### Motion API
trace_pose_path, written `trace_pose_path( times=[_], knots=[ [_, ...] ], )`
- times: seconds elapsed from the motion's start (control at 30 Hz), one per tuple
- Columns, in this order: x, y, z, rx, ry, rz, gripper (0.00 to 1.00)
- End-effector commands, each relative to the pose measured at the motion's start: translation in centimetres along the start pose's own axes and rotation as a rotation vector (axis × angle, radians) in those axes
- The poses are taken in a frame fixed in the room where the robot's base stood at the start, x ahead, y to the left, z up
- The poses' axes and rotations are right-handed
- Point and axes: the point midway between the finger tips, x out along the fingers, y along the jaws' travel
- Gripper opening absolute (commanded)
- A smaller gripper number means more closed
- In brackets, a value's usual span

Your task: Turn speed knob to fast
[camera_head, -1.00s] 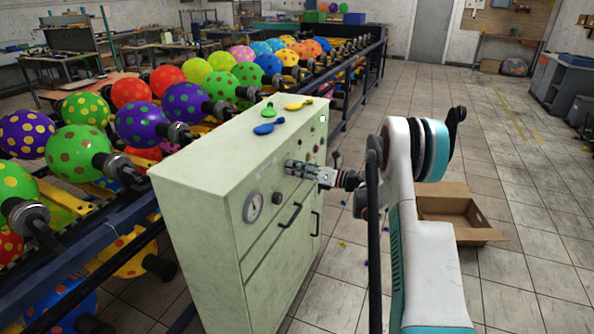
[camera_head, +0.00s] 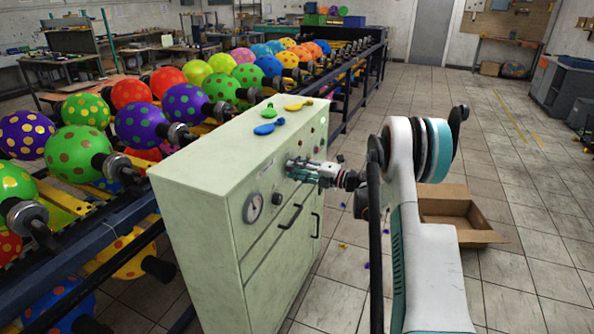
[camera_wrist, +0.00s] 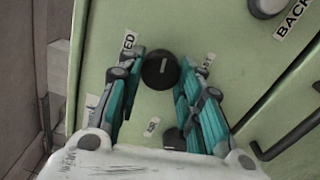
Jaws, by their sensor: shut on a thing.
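The speed knob (camera_wrist: 160,71) is black and round with a short white mark. In the wrist view it sits between the tips of my gripper (camera_wrist: 160,76), whose teal fingers are shut on its two sides. A partly hidden label ending in "ED" (camera_wrist: 129,43) is at its upper left, and a small label (camera_wrist: 208,61) is at its right. In the head view my gripper (camera_head: 292,169) is against the front of the pale green cabinet (camera_head: 215,190), and hides the knob there.
A second black knob (camera_wrist: 173,139) sits between my fingers, lower in the wrist view. A round gauge (camera_head: 253,208) and black handles (camera_head: 290,216) are on the cabinet front. An open cardboard box (camera_head: 455,208) stands on the floor.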

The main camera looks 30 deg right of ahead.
Motion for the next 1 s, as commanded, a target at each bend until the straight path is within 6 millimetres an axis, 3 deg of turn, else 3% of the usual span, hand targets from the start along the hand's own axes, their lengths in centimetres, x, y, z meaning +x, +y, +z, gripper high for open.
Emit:
trace_pose_path(
  times=[0.6, 1.0],
  knots=[
    [-0.04, 0.07, 0.1, 0.58, -0.002, 0.0, 0.1],
    [-0.04, 0.11, 0.14, 0.859, -0.002, 0.0, 0.1]
  ],
)
